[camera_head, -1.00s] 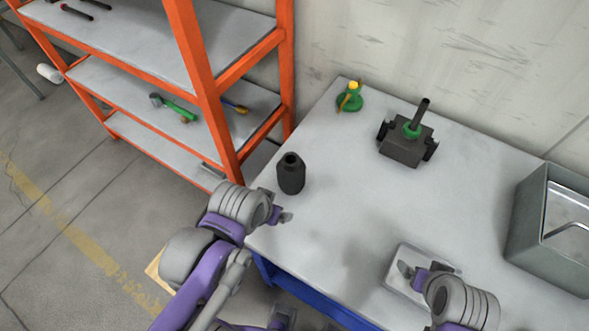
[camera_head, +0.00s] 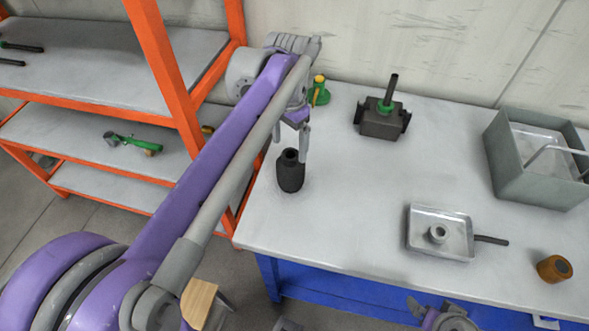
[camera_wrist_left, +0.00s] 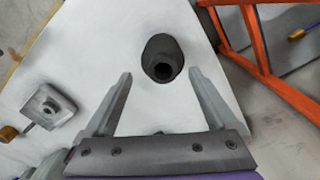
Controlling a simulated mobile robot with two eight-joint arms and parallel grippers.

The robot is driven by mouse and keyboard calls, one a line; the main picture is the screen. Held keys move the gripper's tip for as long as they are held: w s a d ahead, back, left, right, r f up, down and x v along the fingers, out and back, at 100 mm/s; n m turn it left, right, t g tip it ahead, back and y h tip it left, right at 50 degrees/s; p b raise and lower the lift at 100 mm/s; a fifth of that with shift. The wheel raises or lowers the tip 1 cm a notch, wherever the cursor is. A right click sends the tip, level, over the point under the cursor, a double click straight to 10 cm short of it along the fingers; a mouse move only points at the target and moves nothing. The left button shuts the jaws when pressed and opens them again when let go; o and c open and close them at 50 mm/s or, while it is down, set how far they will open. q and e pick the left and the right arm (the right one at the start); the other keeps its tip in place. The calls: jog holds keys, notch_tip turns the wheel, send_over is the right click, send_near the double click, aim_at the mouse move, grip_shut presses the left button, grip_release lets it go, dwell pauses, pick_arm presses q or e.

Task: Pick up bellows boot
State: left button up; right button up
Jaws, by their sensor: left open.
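The bellows boot is most likely the black, bottle-shaped piece (camera_head: 290,172) with an open neck, standing upright near the left end of the table. My left gripper (camera_head: 292,142) points down just above and around its top. In the left wrist view the black boot (camera_wrist_left: 162,60) lies between and just beyond the fingertips of the open left gripper (camera_wrist_left: 160,78), with white tabletop visible on both sides. The fingers look apart from it. My right gripper (camera_head: 428,308) is low, by the table's front edge, and its jaws are too small to judge.
An orange shelf rack (camera_head: 165,70) stands left of the table. A screw jack (camera_head: 381,122) and a green oil can (camera_head: 318,92) stand at the back. A metal tray (camera_head: 425,245) with a ring part, a brown cylinder (camera_head: 554,268) and a grey bin (camera_head: 530,175) are to the right.

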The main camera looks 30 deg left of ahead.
aim_at(290, 173)
pick_arm(q)
jog(key=shift+w+f+b, duration=0.2)
jog(key=shift+f, duration=2.4)
jog(key=shift+w+f+b, duration=0.15)
jog(key=shift+w+f, duration=0.05)
jog(key=shift+f, duration=2.4)
grip_shut()
